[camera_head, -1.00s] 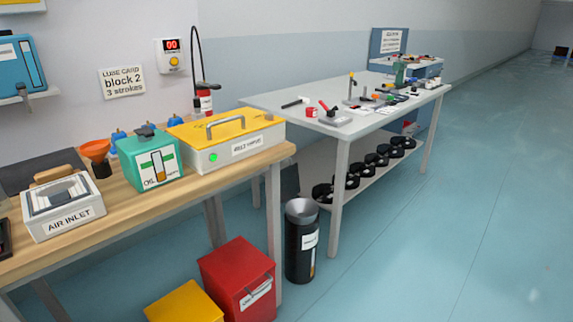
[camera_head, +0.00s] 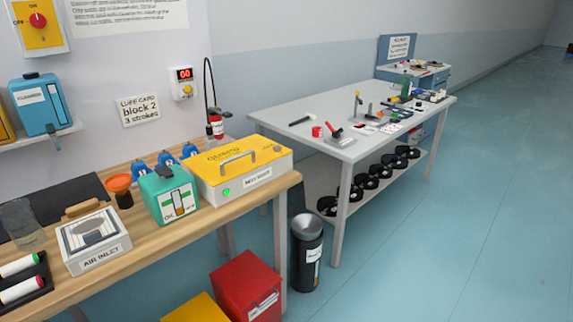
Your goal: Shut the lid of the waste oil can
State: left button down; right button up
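A red box-shaped can (camera_head: 247,285) with a white label stands on the floor at the bottom of the head view, beside the wooden bench's right leg. Its top looks flat and covered, and its lower part is cut off by the frame. A black cylinder (camera_head: 306,258) with a grey, dished top and a white label stands to its right. The labels are too small to read, so I cannot tell for certain which is the waste oil can. Neither of my grippers shows in the view.
The wooden bench (camera_head: 140,240) holds an air inlet box (camera_head: 92,240), a green oil box (camera_head: 170,192) and a yellow-topped box (camera_head: 242,168). A yellow box (camera_head: 195,308) stands left of the red one. A grey table (camera_head: 290,125) stands behind. The blue floor (camera_head: 440,240) at right is clear.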

aim_at(296, 199)
jog(key=i+l+u, duration=0.1)
jog(key=i+l, duration=1.15)
jog(key=i, duration=0.15)
